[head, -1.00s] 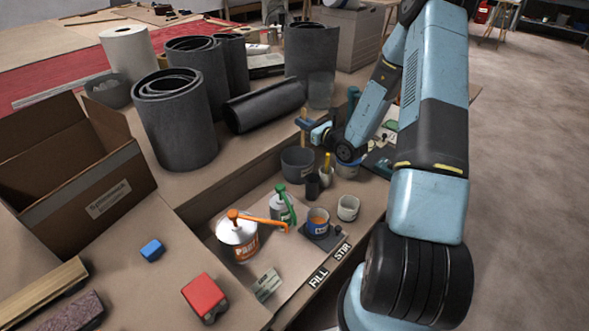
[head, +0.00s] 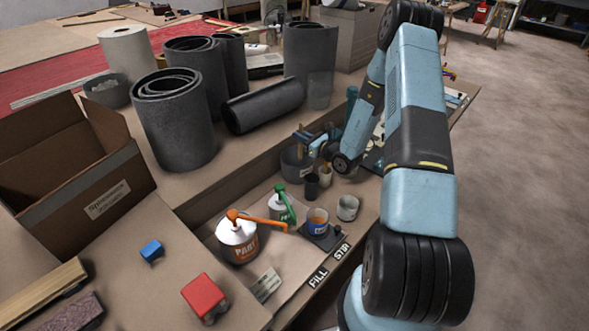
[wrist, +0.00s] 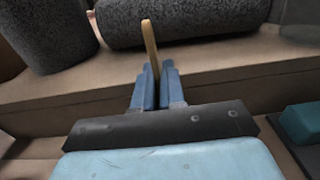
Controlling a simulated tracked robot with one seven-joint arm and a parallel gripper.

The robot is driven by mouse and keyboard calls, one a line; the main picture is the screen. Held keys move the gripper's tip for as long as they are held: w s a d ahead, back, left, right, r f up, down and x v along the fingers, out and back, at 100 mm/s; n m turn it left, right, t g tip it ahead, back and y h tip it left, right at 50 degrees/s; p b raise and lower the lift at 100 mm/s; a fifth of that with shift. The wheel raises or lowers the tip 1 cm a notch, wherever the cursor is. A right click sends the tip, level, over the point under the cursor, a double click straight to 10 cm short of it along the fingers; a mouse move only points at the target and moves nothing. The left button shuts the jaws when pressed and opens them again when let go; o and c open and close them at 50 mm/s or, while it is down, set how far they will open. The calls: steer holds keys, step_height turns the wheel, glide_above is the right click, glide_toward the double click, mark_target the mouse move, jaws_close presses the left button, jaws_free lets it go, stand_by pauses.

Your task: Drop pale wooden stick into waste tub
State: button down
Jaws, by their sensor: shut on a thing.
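The pale wooden stick (wrist: 150,45) is held between the blue fingers of my gripper (wrist: 151,88) in the wrist view, its end pointing away past the fingertips. In the head view my gripper (head: 304,138) is at the grey waste tub (head: 297,168), over its mouth. A small tan piece of the stick (head: 299,151) shows below the fingers there; I cannot tell how far it reaches inside. The tub is not clearly visible in the wrist view.
Dark rolls (head: 264,106) lie behind on the raised shelf.

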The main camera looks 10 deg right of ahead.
steer(key=c, duration=1.1)
jaws_free()
steer(key=shift+c, duration=0.2)
steer(key=shift+r, duration=0.1)
step_height(320, 180, up, 3)
steer(key=shift+f, duration=0.15)
steer(key=s+r, duration=1)
steer(key=s, duration=0.4)
